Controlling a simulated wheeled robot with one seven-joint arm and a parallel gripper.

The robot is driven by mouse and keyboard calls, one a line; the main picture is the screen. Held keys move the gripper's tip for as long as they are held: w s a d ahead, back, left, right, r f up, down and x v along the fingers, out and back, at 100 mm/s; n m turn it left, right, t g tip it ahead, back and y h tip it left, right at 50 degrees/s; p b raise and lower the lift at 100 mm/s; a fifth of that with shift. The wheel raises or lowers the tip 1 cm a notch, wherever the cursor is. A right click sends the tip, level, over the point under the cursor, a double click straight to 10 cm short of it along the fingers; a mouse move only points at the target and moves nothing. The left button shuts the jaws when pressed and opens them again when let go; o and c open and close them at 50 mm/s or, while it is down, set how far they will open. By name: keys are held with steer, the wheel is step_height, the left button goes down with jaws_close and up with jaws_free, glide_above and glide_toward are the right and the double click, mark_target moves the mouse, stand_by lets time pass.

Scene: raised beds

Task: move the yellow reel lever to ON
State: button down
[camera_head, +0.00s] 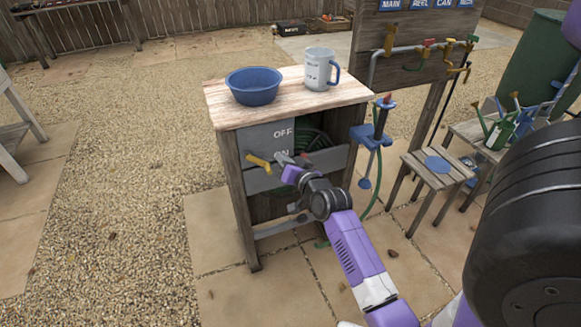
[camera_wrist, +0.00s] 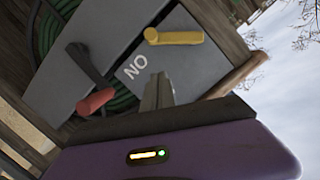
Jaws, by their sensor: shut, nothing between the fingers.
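The yellow reel lever (camera_head: 258,162) is on the front of the wooden cabinet, just left of and slightly below the ON label on the grey panel (camera_head: 262,137). OFF is printed above ON. The lever's yellow handle also shows in the wrist view (camera_wrist: 175,37), beside the ON lettering, which appears upside down. My gripper (camera_head: 285,160) is just right of the yellow handle, in front of the panel. In the wrist view its shut fingers (camera_wrist: 158,92) are empty, with a visible gap to the handle. The lever's pivot is not clear.
A red-handled dark lever (camera_wrist: 95,102) is near my fingers. A green hose (camera_wrist: 52,30) lies coiled behind the panels. A blue bowl (camera_head: 254,86) and a mug (camera_head: 320,69) stand on the cabinet top (camera_head: 290,103). A stool (camera_head: 438,172) stands right; gravel on the left is open.

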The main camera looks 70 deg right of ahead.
mark_target(259, 164)
steer(key=f, duration=0.1)
steer(key=w+f, duration=0.1)
steer(key=w+a+f, duration=0.1)
steer(key=shift+a+f, duration=0.1)
steer(key=shift+f, duration=0.15)
